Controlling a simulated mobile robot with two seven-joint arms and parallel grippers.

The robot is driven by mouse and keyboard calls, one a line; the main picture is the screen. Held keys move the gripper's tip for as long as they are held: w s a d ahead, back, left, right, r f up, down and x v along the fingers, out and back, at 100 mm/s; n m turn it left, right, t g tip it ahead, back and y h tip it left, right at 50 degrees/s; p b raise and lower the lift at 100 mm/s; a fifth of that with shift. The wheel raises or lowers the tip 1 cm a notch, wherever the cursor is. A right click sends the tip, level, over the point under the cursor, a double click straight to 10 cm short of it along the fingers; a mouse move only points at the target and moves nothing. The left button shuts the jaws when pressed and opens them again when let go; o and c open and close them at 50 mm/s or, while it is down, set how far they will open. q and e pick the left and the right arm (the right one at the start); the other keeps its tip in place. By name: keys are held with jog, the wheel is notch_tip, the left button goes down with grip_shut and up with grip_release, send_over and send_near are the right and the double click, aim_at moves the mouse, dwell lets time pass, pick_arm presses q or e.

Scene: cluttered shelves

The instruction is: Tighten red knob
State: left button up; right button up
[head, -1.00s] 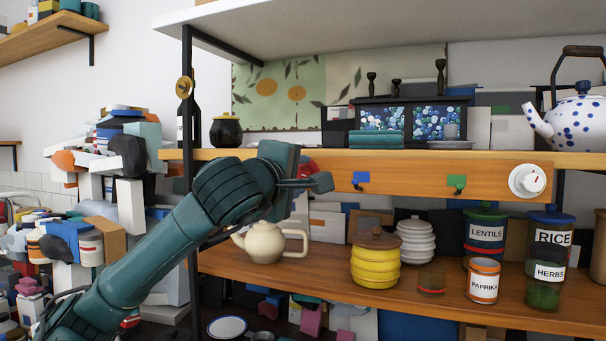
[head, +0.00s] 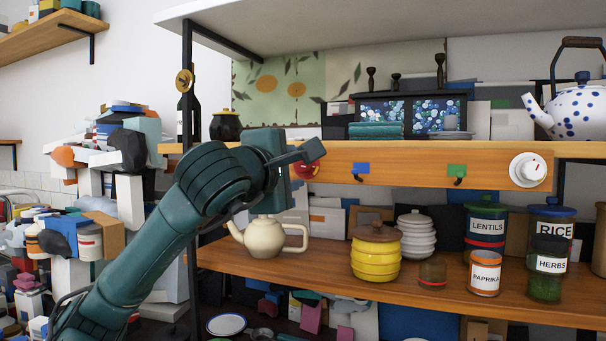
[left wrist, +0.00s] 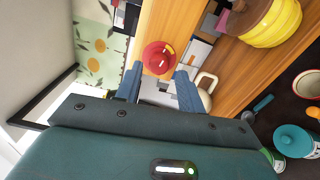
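The red knob (head: 307,171) is on the front of the wooden shelf rail, at its left part, and my left gripper partly hides it in the head view. In the left wrist view the red knob (left wrist: 158,58) shows whole, with a small white mark on its face. My left gripper (left wrist: 158,75) is open, its two blue-grey fingers apart with nothing held. The knob appears just ahead of the gap between the fingertips. I cannot tell whether a finger touches it. In the head view the left gripper (head: 307,152) reaches in front of the rail. My right gripper is not in view.
The rail (head: 420,168) also carries a blue hook (head: 361,168), a green hook (head: 457,170) and a white dial (head: 528,171). A cream teapot (head: 263,238) stands close below the gripper. A yellow pot (head: 376,258) and several jars stand right on the lower shelf.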

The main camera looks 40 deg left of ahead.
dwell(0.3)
pick_arm(q)
jog(key=shift+p+x, duration=0.35)
jog(key=shift+x, duration=0.85)
jog(key=c, duration=0.7)
jog(key=shift+a+r+m+p, duration=0.1)
jog(key=shift+r+m+p, duration=0.25)
jog(key=shift+m+p, duration=0.55)
jog(key=o, duration=0.4)
jog(key=shift+f+m, duration=0.25)
jog(key=shift+m, duration=0.35)
jog(key=o, duration=0.5)
jog(key=shift+o, duration=0.2)
